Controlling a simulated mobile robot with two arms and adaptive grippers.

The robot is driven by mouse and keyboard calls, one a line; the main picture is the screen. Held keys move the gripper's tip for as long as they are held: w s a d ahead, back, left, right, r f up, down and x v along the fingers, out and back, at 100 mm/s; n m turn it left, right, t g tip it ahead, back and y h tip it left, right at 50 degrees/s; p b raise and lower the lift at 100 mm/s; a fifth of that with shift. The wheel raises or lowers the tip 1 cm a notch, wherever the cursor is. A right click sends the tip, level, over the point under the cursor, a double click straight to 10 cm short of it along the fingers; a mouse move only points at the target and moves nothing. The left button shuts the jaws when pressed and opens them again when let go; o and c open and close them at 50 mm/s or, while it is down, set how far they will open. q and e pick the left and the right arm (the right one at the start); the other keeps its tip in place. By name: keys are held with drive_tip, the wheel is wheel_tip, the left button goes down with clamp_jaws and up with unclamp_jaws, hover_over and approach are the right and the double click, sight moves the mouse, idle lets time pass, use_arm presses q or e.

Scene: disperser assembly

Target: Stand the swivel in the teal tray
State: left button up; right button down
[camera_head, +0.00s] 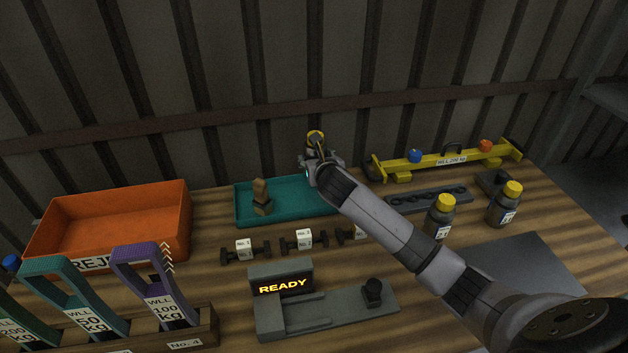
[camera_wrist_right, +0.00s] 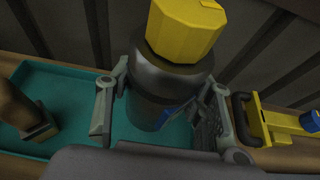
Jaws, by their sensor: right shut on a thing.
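My right gripper (camera_head: 320,160) is shut on a dark grey bottle with a yellow cap, raised at the back of the table by the right part of the teal tray (camera_head: 291,205). In the right wrist view the bottle (camera_wrist_right: 168,75) sits upright between the two fingers (camera_wrist_right: 163,108), cap up, with a blue mark low on its side. The teal tray shows behind and below it (camera_wrist_right: 65,78). A tan and brown piece on a dark foot (camera_head: 261,196), possibly the swivel, stands upright in the tray's left part. My left gripper is not in view.
An orange bin (camera_head: 110,225) stands left of the tray. Several small tagged dark parts (camera_head: 304,240) lie in front, with a READY fixture (camera_head: 325,305) nearer. Two yellow-capped bottles (camera_head: 440,217) (camera_head: 505,203) and a yellow beam (camera_head: 445,160) are at right. Tall slings (camera_head: 145,285) stand front left.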

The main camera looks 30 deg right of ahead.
drive_tip(key=shift+f, duration=3.5)
drive_tip(key=shift+f, duration=0.1)
drive_tip(key=c, duration=0.8)
unclamp_jaws()
drive_tip(key=shift+f, duration=0.15)
drive_tip(key=shift+o, duration=0.2)
drive_tip(key=v, duration=1.2)
drive_tip(key=shift+r, duration=0.2)
